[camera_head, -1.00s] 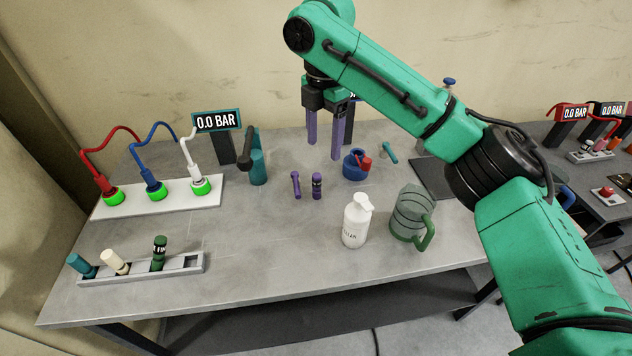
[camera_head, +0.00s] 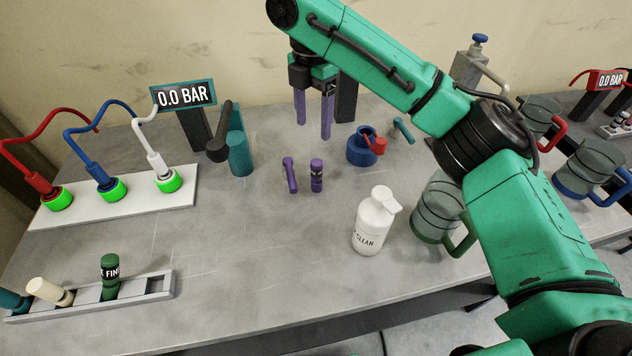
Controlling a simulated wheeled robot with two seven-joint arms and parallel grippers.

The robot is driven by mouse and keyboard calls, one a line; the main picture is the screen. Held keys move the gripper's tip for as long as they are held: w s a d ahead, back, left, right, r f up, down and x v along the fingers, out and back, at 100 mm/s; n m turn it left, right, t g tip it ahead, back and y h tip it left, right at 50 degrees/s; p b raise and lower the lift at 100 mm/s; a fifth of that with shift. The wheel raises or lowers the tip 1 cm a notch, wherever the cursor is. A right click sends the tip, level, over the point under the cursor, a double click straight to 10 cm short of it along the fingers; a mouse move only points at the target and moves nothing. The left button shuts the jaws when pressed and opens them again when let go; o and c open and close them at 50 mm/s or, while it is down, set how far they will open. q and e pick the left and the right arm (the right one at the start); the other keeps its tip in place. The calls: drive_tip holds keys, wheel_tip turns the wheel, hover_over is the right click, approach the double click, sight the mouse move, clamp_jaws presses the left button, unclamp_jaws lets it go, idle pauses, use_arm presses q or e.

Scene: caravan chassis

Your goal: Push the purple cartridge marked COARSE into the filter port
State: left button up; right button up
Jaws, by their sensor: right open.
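A purple cartridge (camera_head: 317,176) with a dark band stands upright in the middle of the table; I cannot read its marking. Next to it on the left is a thinner purple piece with a rounded top (camera_head: 289,175). My right gripper (camera_head: 314,120) has two purple fingers, apart and empty, behind and above the purple pieces. At the lower left a grey rack (camera_head: 155,287) holds a green cartridge marked FINE (camera_head: 109,277), a cream one (camera_head: 48,292) and a teal one (camera_head: 12,302). I cannot tell which fitting is the filter port. My left gripper is out of view.
A teal cylinder (camera_head: 239,155) with a black handle stands by a 0.0 BAR display (camera_head: 183,96). A white CLEAN bottle (camera_head: 374,222), a green-handled jug (camera_head: 437,208) and a blue pot (camera_head: 361,150) stand to the right. The table front centre is clear.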

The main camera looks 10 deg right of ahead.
sight(317, 162)
drive_tip(key=f, duration=0.4)
drive_tip(key=f+p, duration=0.1)
drive_tip(key=f, duration=0.3)
drive_tip(key=f+p, duration=0.1)
drive_tip(key=f, duration=0.4)
drive_tip(key=shift+s+d, duration=0.1)
drive_tip(key=shift+d, duration=0.25)
drive_tip(key=shift+f, duration=0.25)
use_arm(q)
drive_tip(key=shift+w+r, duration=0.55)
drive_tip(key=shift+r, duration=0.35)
use_arm(e)
clamp_jaws()
